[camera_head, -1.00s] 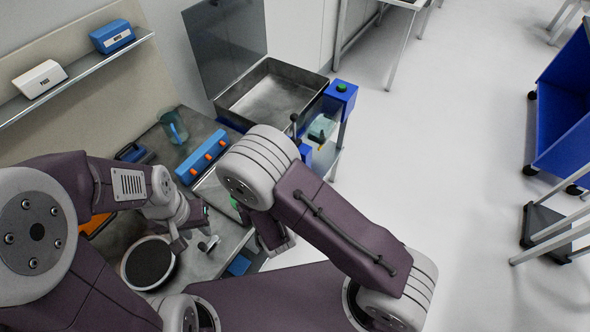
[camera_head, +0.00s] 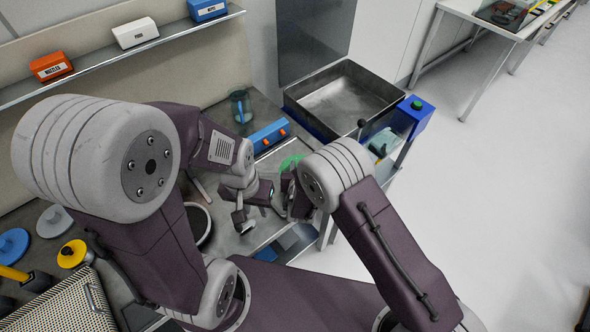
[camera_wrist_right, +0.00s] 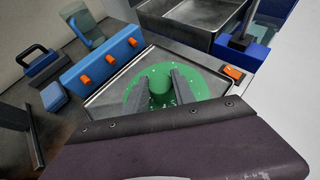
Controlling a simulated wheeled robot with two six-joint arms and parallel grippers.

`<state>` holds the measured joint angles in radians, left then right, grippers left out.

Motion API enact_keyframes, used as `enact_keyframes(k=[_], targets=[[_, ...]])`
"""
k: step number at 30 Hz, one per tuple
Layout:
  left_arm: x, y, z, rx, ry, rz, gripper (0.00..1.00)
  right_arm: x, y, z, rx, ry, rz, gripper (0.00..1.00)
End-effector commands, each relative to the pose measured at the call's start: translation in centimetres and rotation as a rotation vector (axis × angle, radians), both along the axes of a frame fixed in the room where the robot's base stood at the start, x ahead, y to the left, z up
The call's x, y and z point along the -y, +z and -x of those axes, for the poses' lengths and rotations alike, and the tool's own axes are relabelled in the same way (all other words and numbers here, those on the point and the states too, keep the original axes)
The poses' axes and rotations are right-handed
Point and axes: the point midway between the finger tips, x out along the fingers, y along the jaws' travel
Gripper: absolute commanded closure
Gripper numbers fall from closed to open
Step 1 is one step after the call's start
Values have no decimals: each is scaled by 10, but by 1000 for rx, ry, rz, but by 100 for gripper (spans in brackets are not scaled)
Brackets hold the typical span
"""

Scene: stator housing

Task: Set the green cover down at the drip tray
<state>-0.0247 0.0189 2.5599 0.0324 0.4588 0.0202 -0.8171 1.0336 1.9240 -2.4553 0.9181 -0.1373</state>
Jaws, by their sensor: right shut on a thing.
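The green cover (camera_wrist_right: 190,86) is a round disc with a raised knob (camera_wrist_right: 161,82). My right gripper (camera_wrist_right: 162,88) is shut on this knob, one dark finger on each side. The cover is over a shallow grey tray (camera_wrist_right: 104,98), which looks like the drip tray; I cannot tell whether they touch. In the head view only part of the green cover (camera_head: 291,162) shows, behind my right arm. The right fingertips are mostly hidden there. My left gripper (camera_head: 258,212) is over the bench, left of the right one, with its fingers apart and empty.
A blue block with orange knobs (camera_wrist_right: 104,60) borders the tray's left. A clear jug (camera_head: 241,106) is at the back. A round dark-topped dish (camera_head: 199,224) is beside my left arm.

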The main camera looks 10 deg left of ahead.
Motion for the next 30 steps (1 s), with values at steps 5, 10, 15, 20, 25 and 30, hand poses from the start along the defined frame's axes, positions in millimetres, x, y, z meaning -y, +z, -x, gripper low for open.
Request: enact_keyframes(k=[5, 10, 15, 20, 25, 30], targets=[[0, 4, 0, 0, 0, 0, 67, -18, -12, -13, 2, 0, -2, 100], [0, 6, 0, 0, 0, 0, 67, -19, -19, -14, 0, 0, 1, 100], [0, 13, 0, 0, 0, 0, 67, -19, -48, -14, 0, -1, 0, 100], [0, 13, 0, 0, 0, 0, 67, -19, -53, -14, 3, 0, -2, 100], [0, 11, 0, 0, 0, 0, 67, -19, -55, -14, 3, 0, -2, 100], [0, 9, 0, 0, 0, 0, 67, -19, -57, -14, 1, 0, -1, 53]])
